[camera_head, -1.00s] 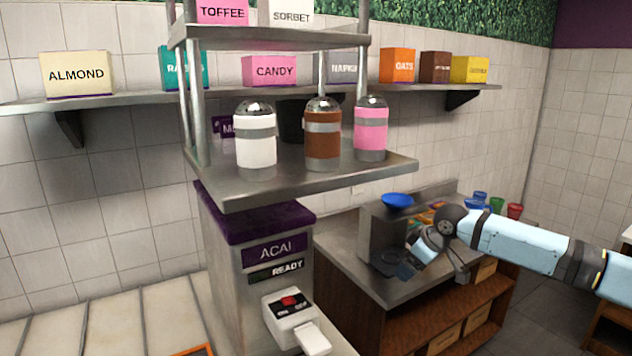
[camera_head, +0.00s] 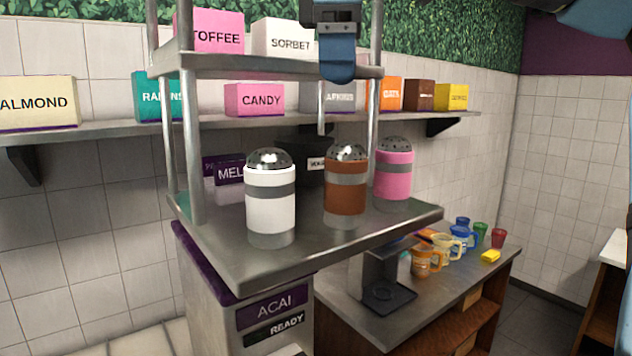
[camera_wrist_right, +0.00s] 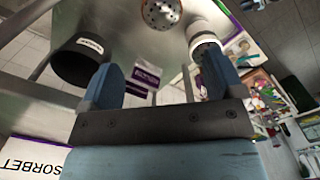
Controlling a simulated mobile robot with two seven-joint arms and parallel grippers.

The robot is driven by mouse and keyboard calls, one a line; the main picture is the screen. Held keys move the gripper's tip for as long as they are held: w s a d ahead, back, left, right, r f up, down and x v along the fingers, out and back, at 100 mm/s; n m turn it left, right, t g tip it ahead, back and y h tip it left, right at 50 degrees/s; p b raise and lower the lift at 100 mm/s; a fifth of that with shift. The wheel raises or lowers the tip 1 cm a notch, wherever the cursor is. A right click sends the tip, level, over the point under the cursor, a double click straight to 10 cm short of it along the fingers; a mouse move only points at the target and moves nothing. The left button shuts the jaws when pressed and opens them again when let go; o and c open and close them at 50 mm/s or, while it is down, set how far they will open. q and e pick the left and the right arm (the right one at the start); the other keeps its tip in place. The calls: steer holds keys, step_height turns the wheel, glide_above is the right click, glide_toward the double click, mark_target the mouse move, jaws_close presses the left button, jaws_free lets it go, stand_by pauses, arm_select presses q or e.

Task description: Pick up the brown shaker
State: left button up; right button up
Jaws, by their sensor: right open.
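The brown shaker (camera_head: 345,200), with a silver perforated dome top and grey bands, stands upright on the metal shelf between the white shaker (camera_head: 271,205) and the pink shaker (camera_head: 393,175). My right gripper (camera_head: 337,72) is at the top of the head view, above the brown shaker's dome and apart from it. In the right wrist view my right gripper (camera_wrist_right: 160,82) has its two blue fingers spread with nothing between them. A perforated silver dome (camera_wrist_right: 162,12) shows beyond them at the top edge; its body colour cannot be told there. My left gripper is not in view.
The metal shelf (camera_head: 240,262) has a post on its left and an upper tier (camera_head: 270,62) close to my right gripper. A dark container (camera_head: 312,175) stands behind the shakers. Boxes line the wall shelf (camera_head: 225,122). Mugs and a machine (camera_head: 375,285) stand on the lower right counter.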

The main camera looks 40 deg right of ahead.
glide_above(350, 141)
steer(key=s, duration=0.2)
step_height(350, 141, down, 4)
steer(key=shift+w+f, duration=0.1)
steer(key=f, duration=0.1)
steer(key=w+f, duration=0.1)
steer(key=f, duration=0.1)
steer(key=shift+w+a+f, duration=0.1)
steer(key=shift+w+f, duration=0.1)
steer(key=shift+w+f+p, duration=0.15)
steer(key=shift+f+p, duration=0.05)
steer(key=shift+p, duration=0.1)
steer(key=shift+f, duration=0.3)
steer(key=f, duration=0.1)
steer(key=f+p, duration=0.1)
steer(key=f, duration=0.1)
steer(key=shift+s+f, duration=0.2)
steer(key=shift+f, duration=0.05)
steer(key=shift+w+f, duration=0.3)
steer(key=shift+f, duration=0.15)
steer(key=shift+s+r, duration=0.1)
steer(key=shift+s, duration=0.1)
steer(key=c, duration=0.4)
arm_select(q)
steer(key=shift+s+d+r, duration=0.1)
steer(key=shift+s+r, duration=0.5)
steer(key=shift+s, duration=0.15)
arm_select(e)
steer(key=c, duration=0.7)
